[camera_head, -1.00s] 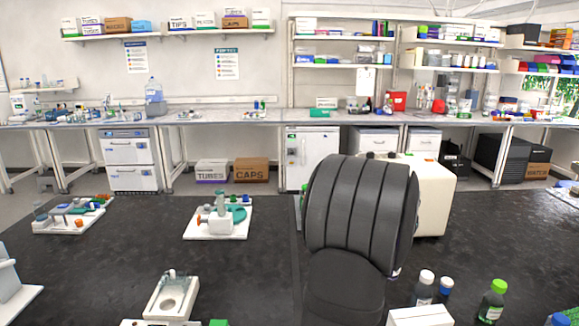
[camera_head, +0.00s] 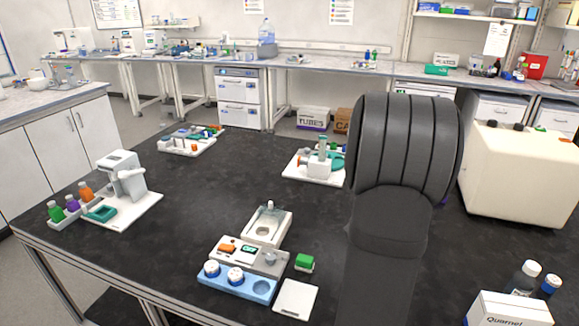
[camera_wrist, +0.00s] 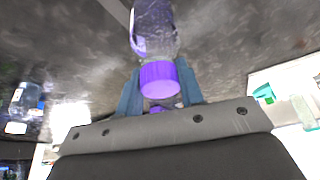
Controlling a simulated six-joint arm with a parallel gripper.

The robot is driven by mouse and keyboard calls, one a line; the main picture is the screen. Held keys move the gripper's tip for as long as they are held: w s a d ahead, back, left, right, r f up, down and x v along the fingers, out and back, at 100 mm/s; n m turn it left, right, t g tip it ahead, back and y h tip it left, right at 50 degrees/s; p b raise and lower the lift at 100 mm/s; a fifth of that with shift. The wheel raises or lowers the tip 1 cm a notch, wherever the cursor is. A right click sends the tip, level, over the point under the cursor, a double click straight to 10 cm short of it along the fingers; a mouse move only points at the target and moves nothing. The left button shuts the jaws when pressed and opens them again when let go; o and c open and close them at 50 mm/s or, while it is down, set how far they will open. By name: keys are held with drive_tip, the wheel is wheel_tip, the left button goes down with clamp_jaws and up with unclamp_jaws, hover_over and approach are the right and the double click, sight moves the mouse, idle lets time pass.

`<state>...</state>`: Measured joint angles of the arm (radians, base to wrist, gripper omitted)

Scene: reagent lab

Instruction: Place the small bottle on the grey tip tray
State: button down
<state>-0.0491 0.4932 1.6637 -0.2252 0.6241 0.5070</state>
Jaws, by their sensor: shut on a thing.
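A small clear bottle (camera_wrist: 155,32) with a purple cap (camera_wrist: 160,80) shows in the wrist view. My gripper (camera_wrist: 160,88) is shut on it, with a blue-grey finger on each side of the cap. In the head view my dark arm hides the gripper and nearly all of the bottle. I cannot tell for sure which thing is the grey tip tray. A grey tray (camera_head: 80,216) with green-, purple- and orange-capped bottles lies at the left of the bench. A pale tray (camera_head: 279,238) with a round recess lies near the middle, apart from my arm.
A white machine (camera_head: 121,177) stands left. A cream box (camera_head: 525,175) and a white carton (camera_head: 507,310) are right. Bench centre-left is clear.

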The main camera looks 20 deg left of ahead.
wheel_tip(320, 180, up, 14)
drive_tip(key=w+a+n+y, duration=0.25)
drive_tip(key=a+n, duration=0.35)
drive_tip(key=a, duration=1.6)
drive_tip(key=s+a+n+g+y, duration=0.1)
drive_tip(key=s+a+n, duration=0.2)
drive_tip(key=a, duration=0.7)
drive_tip(key=s+a+n+y, duration=0.1)
drive_tip(key=s+a+n, duration=0.25)
drive_tip(key=a, duration=0.65)
drive_tip(key=s+a+f, duration=0.3)
drive_tip(key=a+f, duration=0.8)
drive_tip(key=f, duration=0.4)
drive_tip(key=shift+s+a+f, duration=0.2)
drive_tip(key=shift+f, duration=0.2)
drive_tip(key=c, duration=1)
unclamp_jaws()
drive_tip(key=shift+f, duration=0.1)
drive_tip(key=shift+o, duration=0.2)
